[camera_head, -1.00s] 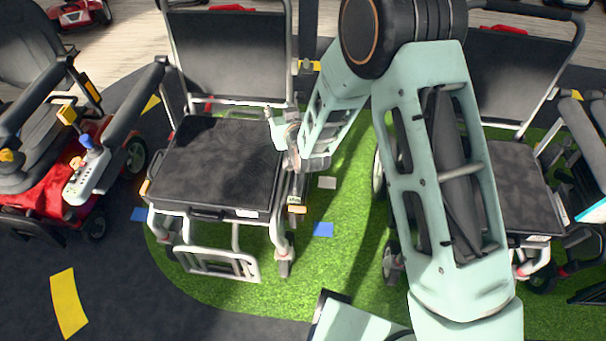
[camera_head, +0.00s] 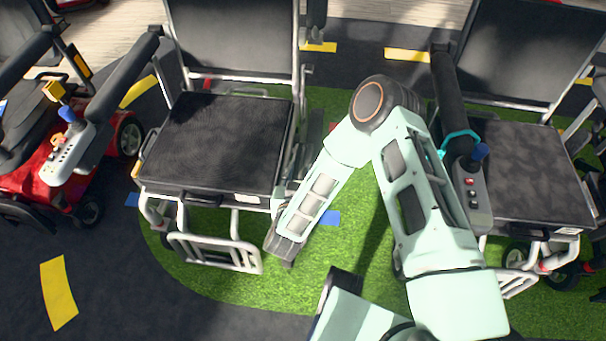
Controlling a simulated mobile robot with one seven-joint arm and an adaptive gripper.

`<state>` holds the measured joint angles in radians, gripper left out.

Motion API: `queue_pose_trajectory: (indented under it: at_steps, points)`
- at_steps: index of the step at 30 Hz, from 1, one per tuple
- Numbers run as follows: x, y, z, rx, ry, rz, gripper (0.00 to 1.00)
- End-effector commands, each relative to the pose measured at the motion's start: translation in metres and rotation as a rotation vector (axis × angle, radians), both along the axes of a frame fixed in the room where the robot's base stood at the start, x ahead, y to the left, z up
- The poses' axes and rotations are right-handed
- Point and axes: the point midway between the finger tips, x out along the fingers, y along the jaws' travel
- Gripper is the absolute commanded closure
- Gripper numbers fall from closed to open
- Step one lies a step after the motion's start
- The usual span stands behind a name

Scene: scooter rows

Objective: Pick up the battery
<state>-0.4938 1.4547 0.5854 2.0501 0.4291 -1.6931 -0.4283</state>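I cannot make out the battery in the head view. My arm reaches down beside the right side of the left powered chair (camera_head: 222,147), which has a black padded seat and a pale metal frame. The forearm link ends in a dark block near the chair's front right corner. My gripper is hidden behind this link and the chair frame, so its fingers and anything between them do not show.
Green turf (camera_head: 225,295) is clear in front of the left chair.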

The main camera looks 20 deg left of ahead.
Motion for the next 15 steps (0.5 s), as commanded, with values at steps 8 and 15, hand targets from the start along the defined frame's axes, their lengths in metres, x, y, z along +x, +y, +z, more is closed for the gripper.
queue_pose_trajectory:
  at_steps: [8,15]
  points:
    - [0.023,0.007,-0.012,0.002,0.000,-0.001,0.70]
    - [0.055,0.016,-0.025,0.003,0.000,-0.002,0.70]
